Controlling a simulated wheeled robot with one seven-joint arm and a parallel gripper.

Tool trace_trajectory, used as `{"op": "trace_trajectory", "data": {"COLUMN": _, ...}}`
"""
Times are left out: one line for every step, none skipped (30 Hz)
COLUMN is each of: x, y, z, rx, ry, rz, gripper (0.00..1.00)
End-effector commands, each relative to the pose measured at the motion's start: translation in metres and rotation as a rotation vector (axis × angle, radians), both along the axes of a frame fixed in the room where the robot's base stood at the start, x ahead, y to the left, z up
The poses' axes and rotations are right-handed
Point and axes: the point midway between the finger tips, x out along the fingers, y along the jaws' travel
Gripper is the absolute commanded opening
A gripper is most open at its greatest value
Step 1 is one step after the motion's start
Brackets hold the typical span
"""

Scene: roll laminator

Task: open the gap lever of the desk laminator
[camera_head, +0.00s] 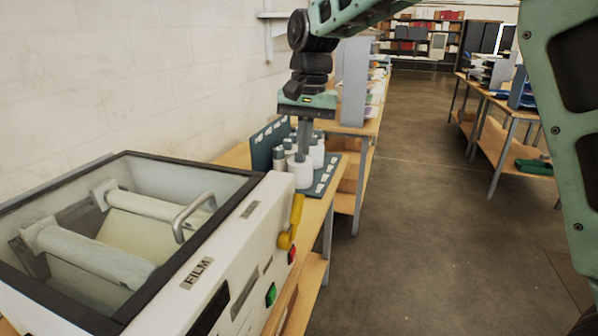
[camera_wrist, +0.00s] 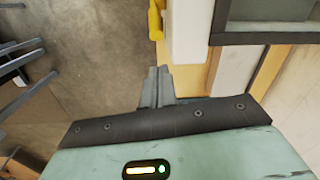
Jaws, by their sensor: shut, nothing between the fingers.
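The desk laminator (camera_head: 225,232) fills the lower left of the head view, with a white body, dark-framed clear cover and two pale rollers under it. Its yellow gap lever (camera_head: 290,225) is on the front panel near the right end, its handle pointing up. The lever also shows at the top of the wrist view (camera_wrist: 155,20). My gripper (camera_head: 304,152) points down beyond the laminator's right end, over or in front of white containers. In the wrist view its fingers (camera_wrist: 158,72) are together and empty, apart from the lever. The lever's pivot is partly hidden by the handle.
A red button (camera_head: 292,255) and a green button (camera_head: 270,295) are below the lever. White containers (camera_head: 301,172) stand on a dark tray (camera_head: 325,178) on the wooden bench. A metal cover handle (camera_head: 190,212) rises from the laminator. The floor to the right is clear.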

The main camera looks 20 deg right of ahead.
Motion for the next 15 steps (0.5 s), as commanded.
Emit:
{"op": "trace_trajectory", "data": {"x": 0.0019, "y": -0.0016, "z": 0.0010, "rx": -0.001, "ry": 0.000, "rz": -0.008, "gripper": 0.00}}
{"op": "trace_trajectory", "data": {"x": 0.0023, "y": -0.0020, "z": 0.0011, "rx": -0.001, "ry": 0.000, "rz": -0.010, "gripper": 0.00}}
{"op": "trace_trajectory", "data": {"x": 0.0025, "y": -0.0023, "z": 0.0012, "rx": -0.002, "ry": 0.001, "rz": -0.011, "gripper": 0.00}}
{"op": "trace_trajectory", "data": {"x": 0.0024, "y": -0.0022, "z": 0.0012, "rx": -0.002, "ry": 0.001, "rz": -0.011, "gripper": 0.00}}
{"op": "trace_trajectory", "data": {"x": 0.0023, "y": -0.0022, "z": 0.0011, "rx": -0.002, "ry": 0.001, "rz": -0.011, "gripper": 0.00}}
{"op": "trace_trajectory", "data": {"x": 0.0023, "y": -0.0020, "z": 0.0011, "rx": -0.002, "ry": 0.001, "rz": -0.010, "gripper": 0.00}}
{"op": "trace_trajectory", "data": {"x": 0.0022, "y": -0.0020, "z": 0.0010, "rx": -0.002, "ry": 0.001, "rz": -0.010, "gripper": 0.00}}
{"op": "trace_trajectory", "data": {"x": 0.0022, "y": -0.0020, "z": 0.0010, "rx": -0.001, "ry": 0.000, "rz": -0.010, "gripper": 0.00}}
{"op": "trace_trajectory", "data": {"x": 0.0021, "y": -0.0019, "z": 0.0010, "rx": -0.001, "ry": 0.000, "rz": -0.009, "gripper": 0.00}}
{"op": "trace_trajectory", "data": {"x": 0.0022, "y": -0.0018, "z": 0.0009, "rx": -0.001, "ry": 0.000, "rz": -0.009, "gripper": 0.00}}
{"op": "trace_trajectory", "data": {"x": 0.0021, "y": -0.0017, "z": 0.0004, "rx": -0.001, "ry": 0.000, "rz": -0.009, "gripper": 0.00}}
{"op": "trace_trajectory", "data": {"x": 0.0021, "y": -0.0015, "z": -0.0008, "rx": -0.001, "ry": 0.000, "rz": -0.009, "gripper": 0.00}}
{"op": "trace_trajectory", "data": {"x": 0.0022, "y": -0.0014, "z": -0.0022, "rx": -0.001, "ry": 0.000, "rz": -0.008, "gripper": 0.00}}
{"op": "trace_trajectory", "data": {"x": 0.0021, "y": -0.0012, "z": -0.0043, "rx": -0.002, "ry": 0.001, "rz": -0.008, "gripper": 0.00}}
{"op": "trace_trajectory", "data": {"x": 0.0018, "y": -0.0009, "z": -0.0080, "rx": -0.002, "ry": 0.003, "rz": -0.008, "gripper": 0.00}}
